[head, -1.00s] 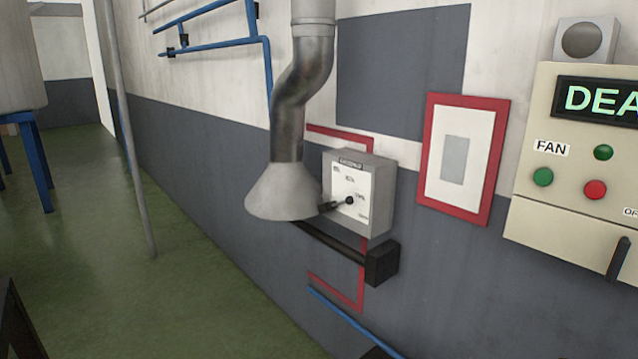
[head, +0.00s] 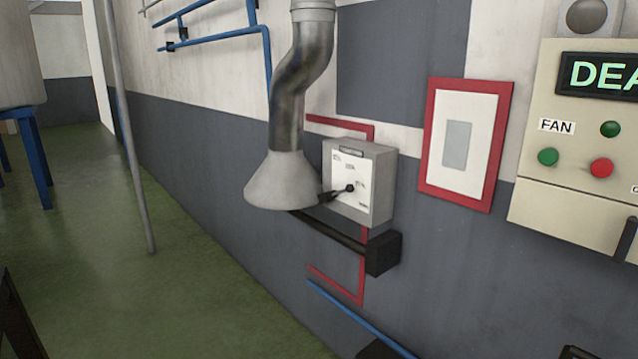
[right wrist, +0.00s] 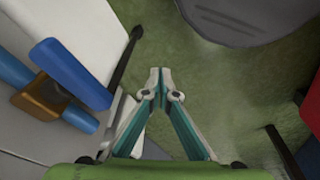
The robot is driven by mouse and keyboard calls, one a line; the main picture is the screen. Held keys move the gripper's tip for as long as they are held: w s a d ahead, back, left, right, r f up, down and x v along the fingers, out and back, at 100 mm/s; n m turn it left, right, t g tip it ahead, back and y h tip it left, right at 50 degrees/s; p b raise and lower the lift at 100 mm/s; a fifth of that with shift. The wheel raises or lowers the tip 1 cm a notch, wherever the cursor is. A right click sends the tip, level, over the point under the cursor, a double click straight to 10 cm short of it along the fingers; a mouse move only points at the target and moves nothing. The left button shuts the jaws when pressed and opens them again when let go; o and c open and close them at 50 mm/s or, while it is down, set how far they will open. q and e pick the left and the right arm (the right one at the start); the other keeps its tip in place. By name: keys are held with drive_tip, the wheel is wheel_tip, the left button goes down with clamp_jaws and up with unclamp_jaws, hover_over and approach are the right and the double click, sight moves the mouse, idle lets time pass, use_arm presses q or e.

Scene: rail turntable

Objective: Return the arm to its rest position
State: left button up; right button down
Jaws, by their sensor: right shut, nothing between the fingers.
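My right gripper (right wrist: 158,76) shows in the right wrist view. Its two fingers meet at the tips with nothing between them, and green floor lies beyond them. My left gripper is not in view. In the head view, a grey switch box (head: 362,186) with a black lever is on the wall, beside a metal duct with a flared hood (head: 282,184). A beige control panel (head: 585,200) with FAN buttons and a partly cut-off display is at the right.
A red-framed board (head: 432,150) hangs between the switch box and panel. A thin pole (head: 128,140) stands at the left, near a blue-legged stand (head: 37,160). Green floor (head: 120,290) is open at lower left. Blue and brown parts (right wrist: 70,75) lie left of my right gripper.

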drive_tip(key=s+d+f+g+b, duration=0.1)
drive_tip(key=s+d+f+b, duration=0.1)
drive_tip(key=s+f, duration=1.1)
drive_tip(key=shift+s+d+f, duration=0.3)
drive_tip(key=shift+s+f, duration=0.05)
drive_tip(key=shift+s, duration=0.3)
